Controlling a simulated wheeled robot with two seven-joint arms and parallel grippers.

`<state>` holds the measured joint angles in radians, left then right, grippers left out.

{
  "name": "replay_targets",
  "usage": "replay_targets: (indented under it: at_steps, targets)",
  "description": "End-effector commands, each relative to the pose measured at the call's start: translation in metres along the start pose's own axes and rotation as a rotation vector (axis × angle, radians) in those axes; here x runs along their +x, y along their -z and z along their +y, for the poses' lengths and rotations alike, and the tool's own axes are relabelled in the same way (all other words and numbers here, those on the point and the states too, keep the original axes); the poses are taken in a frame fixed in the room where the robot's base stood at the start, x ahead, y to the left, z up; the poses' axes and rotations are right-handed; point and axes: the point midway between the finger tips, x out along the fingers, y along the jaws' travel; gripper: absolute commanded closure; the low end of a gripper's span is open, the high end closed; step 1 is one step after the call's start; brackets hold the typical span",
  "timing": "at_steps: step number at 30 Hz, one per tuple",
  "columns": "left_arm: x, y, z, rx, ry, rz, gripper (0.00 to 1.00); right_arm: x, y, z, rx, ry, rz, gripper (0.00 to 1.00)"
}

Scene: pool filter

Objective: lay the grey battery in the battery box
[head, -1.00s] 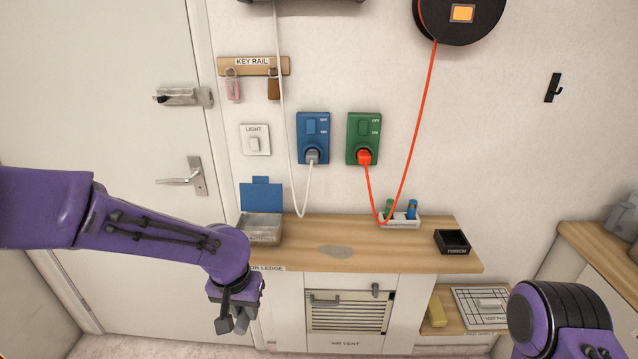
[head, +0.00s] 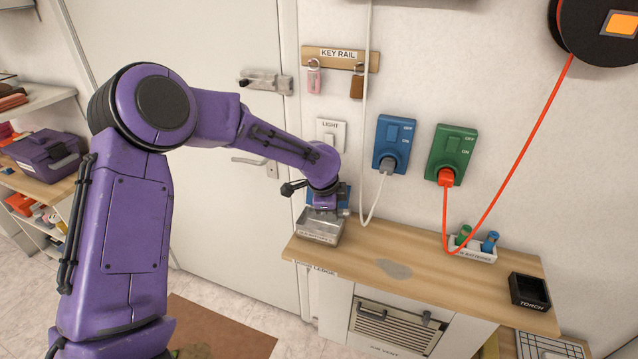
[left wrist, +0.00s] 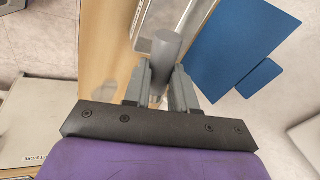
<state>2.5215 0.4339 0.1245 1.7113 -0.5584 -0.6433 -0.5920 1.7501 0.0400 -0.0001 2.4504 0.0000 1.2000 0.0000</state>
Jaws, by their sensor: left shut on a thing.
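My left gripper (head: 326,208) is shut on the grey battery (left wrist: 167,46), a plain grey cylinder gripped between the two fingers in the left wrist view (left wrist: 160,84). In the head view the gripper hangs over the battery box (head: 318,232), an open grey tray at the left end of the ledge. The box's blue lid (left wrist: 235,38) stands open, mostly hidden behind the gripper in the head view. I cannot tell whether the battery touches the box. My right gripper is not in view.
The wooden ledge (head: 440,278) carries a grey patch (head: 394,269), a white holder (head: 472,250) with a green and a blue battery, and a black torch tray (head: 529,291). A white cord (head: 368,150) hangs right of the gripper.

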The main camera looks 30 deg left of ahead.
Motion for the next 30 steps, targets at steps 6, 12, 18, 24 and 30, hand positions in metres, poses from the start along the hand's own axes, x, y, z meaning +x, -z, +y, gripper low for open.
replay_targets:
  at_steps: [6, 12, 18, 24, 30]
  targets:
    - [-0.004, -0.036, -0.033, 0.221, 0.039, 0.083, 1.0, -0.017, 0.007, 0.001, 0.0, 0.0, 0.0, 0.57]
    - [0.004, -0.041, -0.033, 0.251, 0.045, 0.089, 1.0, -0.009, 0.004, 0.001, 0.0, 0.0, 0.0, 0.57]
    - [0.022, -0.044, -0.026, 0.25, 0.044, 0.089, 1.0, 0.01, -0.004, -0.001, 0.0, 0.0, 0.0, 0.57]
    - [0.043, -0.047, -0.019, 0.249, 0.045, 0.089, 1.0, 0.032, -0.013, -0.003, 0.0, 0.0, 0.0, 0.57]
    - [0.063, -0.05, -0.012, 0.25, 0.044, 0.088, 1.0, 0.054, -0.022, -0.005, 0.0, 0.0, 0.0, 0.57]
